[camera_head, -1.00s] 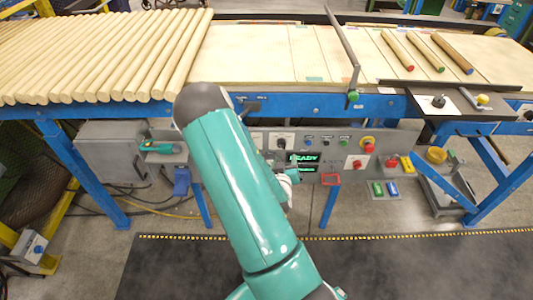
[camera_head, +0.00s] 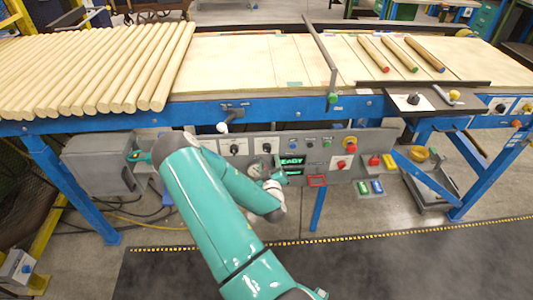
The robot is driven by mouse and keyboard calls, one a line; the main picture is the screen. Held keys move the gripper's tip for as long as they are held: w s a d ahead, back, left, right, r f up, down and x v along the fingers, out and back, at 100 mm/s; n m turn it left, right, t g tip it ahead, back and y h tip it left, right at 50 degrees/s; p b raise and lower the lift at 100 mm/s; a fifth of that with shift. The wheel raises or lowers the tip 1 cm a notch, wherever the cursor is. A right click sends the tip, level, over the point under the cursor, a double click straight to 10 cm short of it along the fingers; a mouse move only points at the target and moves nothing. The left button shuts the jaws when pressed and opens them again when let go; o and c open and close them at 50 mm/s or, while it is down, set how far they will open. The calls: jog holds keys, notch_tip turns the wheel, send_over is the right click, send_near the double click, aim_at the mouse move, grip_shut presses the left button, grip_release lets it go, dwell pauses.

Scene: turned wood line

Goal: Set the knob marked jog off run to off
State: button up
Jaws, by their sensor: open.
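A grey control panel (camera_head: 385,140) hangs under the blue table frame. Its upper left carries two black knobs on white plates, a left knob (camera_head: 234,149) and a right knob (camera_head: 266,147). Their markings are too small to read, so I cannot tell which is jog off run, nor the settings. My arm reaches up from the bottom, with its wrist in front of the panel below the right knob. My gripper (camera_head: 259,170) is open, small in view and partly hidden by the wrist. It appears below the two knobs, apart from both.
A lit green READY display (camera_head: 291,161) is right of my gripper. Red buttons, a red-framed box (camera_head: 317,181) and small coloured buttons sit further right. Wooden rods (camera_head: 110,65) lie on the table above. A dark mat (camera_head: 400,270) covers the floor.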

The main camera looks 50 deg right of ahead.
aim_at(267, 151)
jog(key=x, duration=0.6)
jog(key=shift+w+d, duration=0.1)
jog(key=shift+w, duration=0.15)
jog(key=c, duration=1)
jog(key=shift+m, duration=0.3)
jog(key=m, duration=0.4)
jog(key=shift+m, duration=2)
